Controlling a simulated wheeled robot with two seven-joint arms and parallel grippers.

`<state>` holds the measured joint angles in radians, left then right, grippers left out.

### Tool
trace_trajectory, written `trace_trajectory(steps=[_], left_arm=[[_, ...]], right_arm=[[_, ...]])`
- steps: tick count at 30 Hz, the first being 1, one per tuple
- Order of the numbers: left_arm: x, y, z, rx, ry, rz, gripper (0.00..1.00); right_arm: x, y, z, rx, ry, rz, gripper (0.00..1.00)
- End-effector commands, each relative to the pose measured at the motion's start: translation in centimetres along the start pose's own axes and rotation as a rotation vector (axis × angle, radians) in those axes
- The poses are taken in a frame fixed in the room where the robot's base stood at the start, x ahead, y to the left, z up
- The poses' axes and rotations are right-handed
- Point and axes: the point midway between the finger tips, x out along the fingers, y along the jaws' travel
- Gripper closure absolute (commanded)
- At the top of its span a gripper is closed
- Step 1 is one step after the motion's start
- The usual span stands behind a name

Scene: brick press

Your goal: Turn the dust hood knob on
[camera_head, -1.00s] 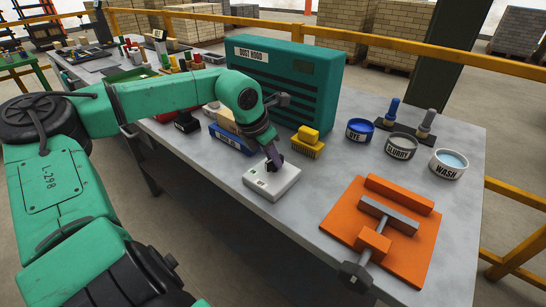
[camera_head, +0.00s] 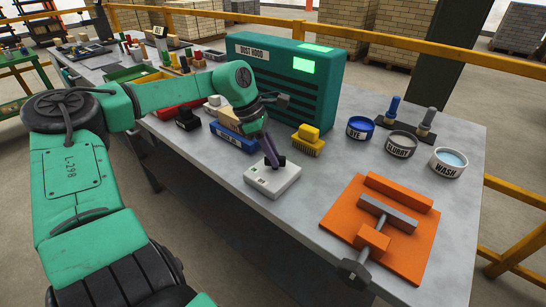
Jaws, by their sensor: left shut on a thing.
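The dust hood (camera_head: 275,85) is a large teal slatted unit labelled DUST HOOD at the back of the table. Its front panel (camera_head: 303,66) glows bright green, and a green patch lights up on its top. A white control box (camera_head: 273,180) lies on the table in front of it. My left gripper (camera_head: 272,160) reaches down onto the box top and is shut on the knob there. The knob itself is mostly hidden by the fingers. My right gripper is not in view.
A yellow brush (camera_head: 307,138) and a blue-fronted box (camera_head: 232,138) lie close behind the control box. An orange clamp fixture (camera_head: 415,250) is at the front right, with DYE (camera_head: 360,128), SLURRY (camera_head: 401,145) and WASH (camera_head: 447,163) pots behind. Bare table lies between.

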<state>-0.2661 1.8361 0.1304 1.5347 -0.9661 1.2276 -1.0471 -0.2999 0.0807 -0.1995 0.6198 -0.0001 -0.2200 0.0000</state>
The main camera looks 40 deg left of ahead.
Motion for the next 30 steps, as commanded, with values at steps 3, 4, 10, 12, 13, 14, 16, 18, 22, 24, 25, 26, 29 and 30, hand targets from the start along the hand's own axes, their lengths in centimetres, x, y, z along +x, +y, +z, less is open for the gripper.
trace_trajectory(steps=[3, 4, 10, 12, 13, 14, 16, 18, 22, 24, 25, 26, 29, 30], left_arm=[[0.1, 0.08, -0.09, 0.035, 0.002, -0.014, 1.0], [0.08, 0.08, -0.08, 0.043, 0.002, -0.017, 1.0], [-0.04, 0.09, 0.01, 0.07, 0.0, -0.026, 1.0], [-0.06, 0.09, 0.02, 0.072, 0.0, -0.027, 1.0], [-0.07, 0.08, 0.02, 0.072, 0.0, -0.027, 1.0], [-0.07, 0.08, 0.03, 0.072, 0.0, -0.027, 1.0], [-0.08, 0.08, 0.03, 0.072, 0.0, -0.027, 1.0], [-0.09, 0.08, 0.03, 0.072, 0.0, -0.027, 1.0], [-0.09, 0.08, 0.03, 0.072, 0.0, -0.027, 0.6], [-0.08, 0.08, 0.02, 0.071, 0.0, -0.027, 0.49], [-0.08, 0.07, 0.02, 0.071, 0.0, -0.027, 0.49], [-0.07, 0.07, 0.02, 0.071, 0.001, -0.028, 0.49], [-0.05, 0.06, 0.01, 0.071, 0.001, -0.028, 0.49], [-0.05, 0.06, 0.01, 0.071, 0.001, -0.028, 0.49]], right_arm=[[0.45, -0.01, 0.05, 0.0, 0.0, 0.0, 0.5], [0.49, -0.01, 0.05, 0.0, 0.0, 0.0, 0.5], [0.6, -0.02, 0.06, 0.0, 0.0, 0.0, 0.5], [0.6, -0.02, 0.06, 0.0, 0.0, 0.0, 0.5], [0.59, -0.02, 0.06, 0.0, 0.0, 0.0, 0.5], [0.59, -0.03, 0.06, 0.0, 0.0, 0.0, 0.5], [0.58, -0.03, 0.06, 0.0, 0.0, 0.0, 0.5], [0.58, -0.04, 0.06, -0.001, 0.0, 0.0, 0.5], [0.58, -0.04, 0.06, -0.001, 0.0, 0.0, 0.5], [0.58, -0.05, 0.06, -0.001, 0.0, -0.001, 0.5], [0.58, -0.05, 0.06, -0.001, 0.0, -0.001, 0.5], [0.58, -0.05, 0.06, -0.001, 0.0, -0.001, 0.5], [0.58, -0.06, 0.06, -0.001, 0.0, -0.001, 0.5], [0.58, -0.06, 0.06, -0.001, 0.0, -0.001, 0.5]])
